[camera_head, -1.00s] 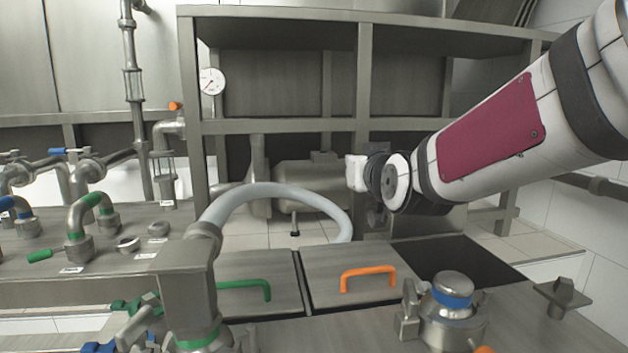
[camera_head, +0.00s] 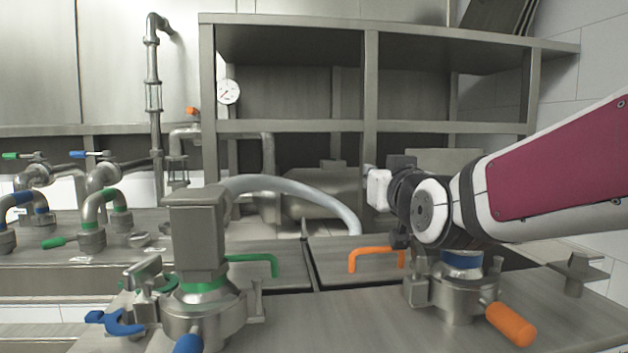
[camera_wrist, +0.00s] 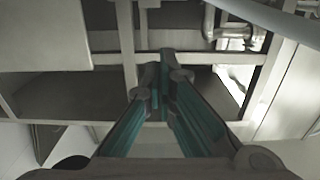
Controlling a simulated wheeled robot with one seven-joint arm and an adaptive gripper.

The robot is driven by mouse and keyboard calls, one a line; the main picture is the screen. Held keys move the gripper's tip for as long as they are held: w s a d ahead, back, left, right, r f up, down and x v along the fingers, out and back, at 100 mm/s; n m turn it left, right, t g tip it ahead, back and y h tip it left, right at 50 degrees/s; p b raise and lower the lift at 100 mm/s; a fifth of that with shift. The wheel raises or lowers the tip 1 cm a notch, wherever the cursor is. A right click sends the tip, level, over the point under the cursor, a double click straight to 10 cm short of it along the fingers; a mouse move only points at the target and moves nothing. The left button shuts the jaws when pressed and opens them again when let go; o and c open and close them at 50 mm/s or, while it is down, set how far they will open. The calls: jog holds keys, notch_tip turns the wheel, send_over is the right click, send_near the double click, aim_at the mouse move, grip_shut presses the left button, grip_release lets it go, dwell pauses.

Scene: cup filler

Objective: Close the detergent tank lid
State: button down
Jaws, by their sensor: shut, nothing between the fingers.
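My gripper (camera_wrist: 165,75) shows in the wrist view with its teal-sided fingers together and nothing between them. In the head view it is mostly hidden behind my wrist. A grey upright panel (camera_head: 445,158), which looks like a raised lid, stands behind my wrist. Most of it is covered, and no label naming the detergent tank is readable. Two flat closed lids lie left of it, one with an orange handle (camera_head: 376,256) and one with a green handle (camera_head: 262,262). My gripper is above the area of the orange handle; contact cannot be told.
A steel filler head with a green ring (camera_head: 195,240) and a grey hose (camera_head: 300,190) stands in front left. A steel fitting with an orange grip (camera_head: 510,325) stands in front right, below my wrist. A metal shelf frame (camera_head: 370,125) rises behind. Pipes and valves fill the left.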

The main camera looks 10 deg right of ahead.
dwell(0.5)
notch_tip(320, 180, up, 10)
dwell(0.5)
